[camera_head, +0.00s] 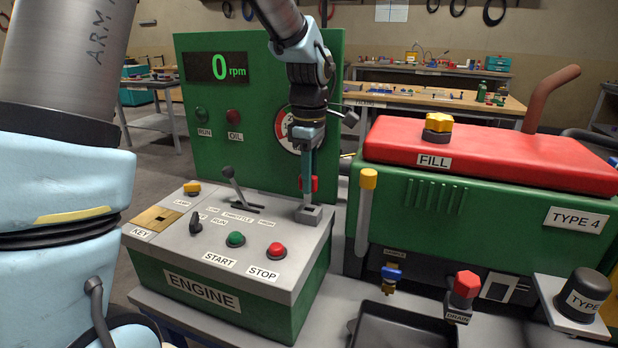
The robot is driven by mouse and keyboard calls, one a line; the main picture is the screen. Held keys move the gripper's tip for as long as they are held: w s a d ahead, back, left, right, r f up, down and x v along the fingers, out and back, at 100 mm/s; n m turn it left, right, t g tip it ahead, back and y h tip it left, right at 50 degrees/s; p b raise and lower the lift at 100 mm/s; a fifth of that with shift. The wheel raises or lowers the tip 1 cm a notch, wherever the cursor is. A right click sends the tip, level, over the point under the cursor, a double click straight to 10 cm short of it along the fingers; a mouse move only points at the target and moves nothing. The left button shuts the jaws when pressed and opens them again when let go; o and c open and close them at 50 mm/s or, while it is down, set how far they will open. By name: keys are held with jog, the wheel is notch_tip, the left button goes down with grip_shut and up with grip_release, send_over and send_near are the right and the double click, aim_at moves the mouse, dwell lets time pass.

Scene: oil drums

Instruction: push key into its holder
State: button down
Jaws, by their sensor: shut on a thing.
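My gripper (307,188) points straight down over the back right corner of the grey engine console (290,243). It is shut on a small red piece (315,184), which looks like the key's head and is partly hidden by the fingers. Directly below is a small grey block (310,216) on the console top, which looks like the holder. The fingertips reach down to about the block's top. I cannot tell how deep the key sits in it. A brass plate (157,217) with a dark slot, labelled KEY, lies at the console's left end.
The console top also carries a throttle lever (236,188), a black knob (196,222), a green START button (235,239) and a red STOP button (276,250). A green panel (240,130) reading 0 rpm stands behind. The red-topped machine (490,155) is at right.

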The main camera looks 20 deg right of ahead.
aim_at(310, 201)
jog(key=shift+f, duration=0.35)
jog(key=shift+f, duration=0.15)
jog(key=shift+f+b, duration=0.45)
jog(key=shift+f, duration=0.15)
dwell(0.3)
jog(key=shift+f+b, duration=0.35)
jog(key=shift+f, duration=0.15)
jog(key=shift+f, duration=0.75)
dwell(0.9)
jog(key=c, duration=0.7)
grip_release()
